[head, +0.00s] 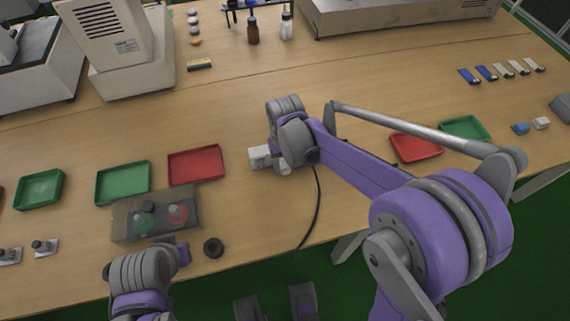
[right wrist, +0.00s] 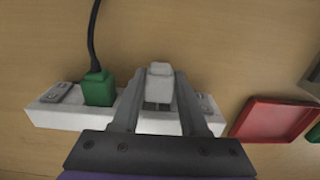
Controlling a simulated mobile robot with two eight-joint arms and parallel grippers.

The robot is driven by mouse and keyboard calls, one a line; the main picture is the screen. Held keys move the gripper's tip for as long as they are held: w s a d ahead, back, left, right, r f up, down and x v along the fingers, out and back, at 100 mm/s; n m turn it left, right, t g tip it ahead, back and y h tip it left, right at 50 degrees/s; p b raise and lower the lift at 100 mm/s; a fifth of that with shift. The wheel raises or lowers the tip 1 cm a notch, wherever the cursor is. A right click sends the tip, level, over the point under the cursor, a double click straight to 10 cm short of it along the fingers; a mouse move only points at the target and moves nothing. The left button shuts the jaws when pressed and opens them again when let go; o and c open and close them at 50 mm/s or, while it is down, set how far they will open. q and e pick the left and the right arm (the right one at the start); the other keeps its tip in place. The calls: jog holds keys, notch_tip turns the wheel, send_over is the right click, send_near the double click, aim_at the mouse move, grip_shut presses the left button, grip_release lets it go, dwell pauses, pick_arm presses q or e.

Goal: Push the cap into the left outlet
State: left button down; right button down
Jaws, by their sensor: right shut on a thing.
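The white cap (right wrist: 159,83) is between the two fingers of my right gripper (right wrist: 160,90) in the right wrist view. The gripper is shut on it, over the white power strip (right wrist: 50,117). A green plug (right wrist: 98,88) with a black cable stands in the strip, to the left of the cap in this view. I cannot tell how deep the cap sits, and the fingers hide the outlet. In the head view the strip's white end (head: 259,157) shows beside my right gripper, whose fingertips are mostly hidden. My left gripper (head: 175,254) is low at the left; its opening is unclear.
Red (head: 196,166) and green (head: 122,182) trays lie left of the strip, with a grey button box (head: 126,222) and a black round piece (head: 213,248) nearer me. More red (head: 415,147) and green (head: 465,129) trays lie right.

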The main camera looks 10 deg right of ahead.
jog(key=shift+w, duration=1)
dwell(1.5)
jog(key=shift+c, duration=1.8)
grip_release()
jog(key=shift+r, duration=0.1)
notch_tip(320, 180, up, 11)
jog(key=shift+p, duration=0.4)
jog(key=s+d+t+p, duration=0.2)
jog(key=s+d, duration=0.1)
jog(key=s, duration=0.6)
jog(key=s+d+t+p, duration=0.2)
jog(key=s+d+t, duration=0.1)
jog(key=s, duration=0.7)
jog(key=shift+d, duration=0.4)
